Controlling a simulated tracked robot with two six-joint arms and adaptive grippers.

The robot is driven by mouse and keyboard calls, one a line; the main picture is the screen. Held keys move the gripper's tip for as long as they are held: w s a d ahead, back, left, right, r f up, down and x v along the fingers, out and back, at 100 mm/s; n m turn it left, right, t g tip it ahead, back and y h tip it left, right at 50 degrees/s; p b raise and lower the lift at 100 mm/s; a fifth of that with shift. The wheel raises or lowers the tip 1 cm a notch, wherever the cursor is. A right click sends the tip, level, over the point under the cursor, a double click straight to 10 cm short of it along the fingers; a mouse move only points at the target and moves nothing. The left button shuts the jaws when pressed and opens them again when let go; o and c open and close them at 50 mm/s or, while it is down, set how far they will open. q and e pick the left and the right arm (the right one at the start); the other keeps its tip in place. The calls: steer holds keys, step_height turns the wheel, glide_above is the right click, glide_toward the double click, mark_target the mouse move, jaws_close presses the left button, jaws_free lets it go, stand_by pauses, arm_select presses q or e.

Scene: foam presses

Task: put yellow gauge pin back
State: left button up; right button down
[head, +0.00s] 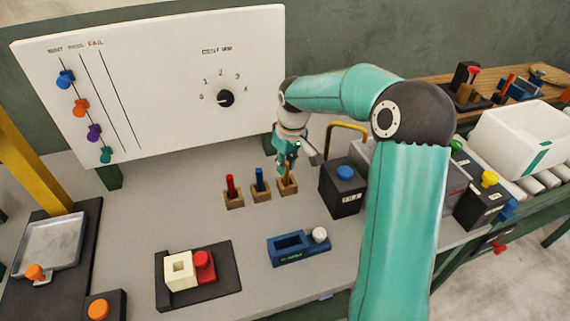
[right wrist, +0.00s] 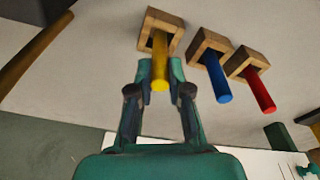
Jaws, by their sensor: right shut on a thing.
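The yellow gauge pin (right wrist: 160,62) stands in a square wooden holder (right wrist: 172,22) in the right wrist view. In the head view the pin (head: 288,170) shows partly, in the rightmost wooden holder (head: 288,187), just below my right gripper (head: 292,160). My right gripper (right wrist: 160,88) is shut on the yellow pin, with one finger on each side of it. The pin's lower end is hidden inside the holder. My left gripper is not in the head view.
A red pin (head: 230,184) and a blue pin (head: 259,177) stand in their own holders to the left. A dark box with a blue button (head: 345,185) stands close on the right. A white board (head: 160,80) rises behind.

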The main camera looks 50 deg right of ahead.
steer(key=shift+f, duration=0.1)
steer(key=c, duration=1.1)
jaws_free()
step_height(320, 180, up, 12)
steer(key=s, duration=0.1)
steer(key=shift+s+a, duration=0.25)
steer(key=shift+s, duration=0.1)
